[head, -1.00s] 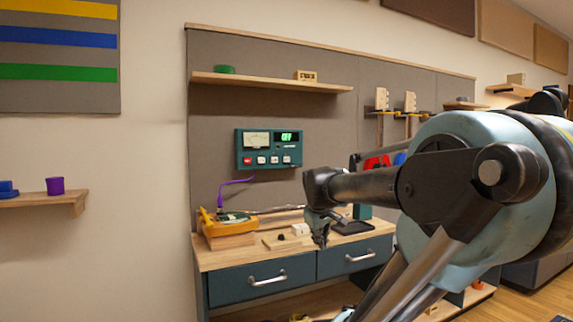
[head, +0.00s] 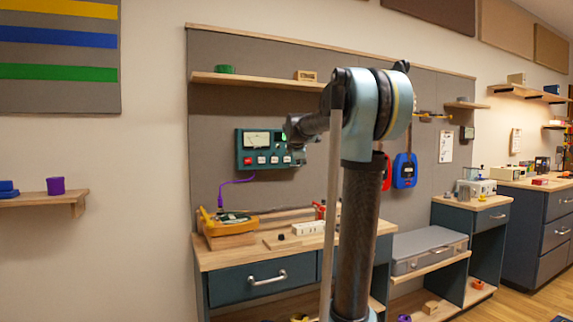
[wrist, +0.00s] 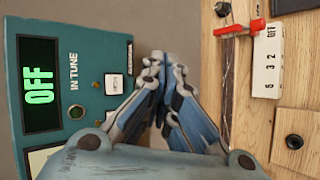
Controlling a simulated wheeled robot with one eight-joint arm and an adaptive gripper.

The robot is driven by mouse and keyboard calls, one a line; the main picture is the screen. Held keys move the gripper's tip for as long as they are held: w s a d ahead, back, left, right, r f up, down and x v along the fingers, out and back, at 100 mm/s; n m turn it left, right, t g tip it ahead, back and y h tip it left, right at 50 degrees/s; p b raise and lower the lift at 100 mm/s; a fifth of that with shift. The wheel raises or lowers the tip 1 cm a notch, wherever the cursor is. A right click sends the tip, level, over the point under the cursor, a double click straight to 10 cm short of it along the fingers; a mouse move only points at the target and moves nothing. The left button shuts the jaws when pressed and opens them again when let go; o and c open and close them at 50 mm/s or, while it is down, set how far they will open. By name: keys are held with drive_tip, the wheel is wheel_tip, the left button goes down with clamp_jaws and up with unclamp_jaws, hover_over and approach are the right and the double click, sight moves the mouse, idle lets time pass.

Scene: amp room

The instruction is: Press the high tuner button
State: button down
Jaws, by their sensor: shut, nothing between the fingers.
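The tuner (head: 243,148) is a teal box on the grey wall panel, with a dial, a red button and several pale buttons in the head view. In the wrist view the tuner (wrist: 85,62) fills the left side, turned sideways. Its display (wrist: 40,85) reads OFF in green. One white button (wrist: 115,84) shows beside the fingers; its label is too small to read. My gripper (wrist: 160,62) is shut and empty, its fingertips just right of that button in the picture. In the head view my gripper (head: 291,142) covers the tuner's right part. I see no clear contact.
Below is a workbench (head: 215,256) with drawers. On it lie a yellow-edged tray (head: 228,232) with a purple cable, a white power strip (head: 308,228) and a red clamp (head: 319,209). A shelf (head: 260,82) is above the tuner.

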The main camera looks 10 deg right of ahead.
sight(287, 159)
idle(0.3)
drive_tip(key=w+a, duration=0.2)
drive_tip(key=w, duration=0.6)
drive_tip(key=shift+w+a, duration=0.15)
drive_tip(key=shift+a, duration=0.2)
drive_tip(key=shift+w, duration=0.2)
idle(1.3)
drive_tip(key=shift+w+a+r, duration=0.1)
drive_tip(key=shift+w+a, duration=0.05)
drive_tip(key=shift+w, duration=0.05)
drive_tip(key=shift+w+a, duration=0.1)
drive_tip(key=shift+w, duration=0.3)
idle(0.9)
drive_tip(key=shift+s, duration=0.15)
drive_tip(key=shift+s+d, duration=0.25)
drive_tip(key=shift+s, duration=0.45)
drive_tip(key=shift+s, duration=0.1)
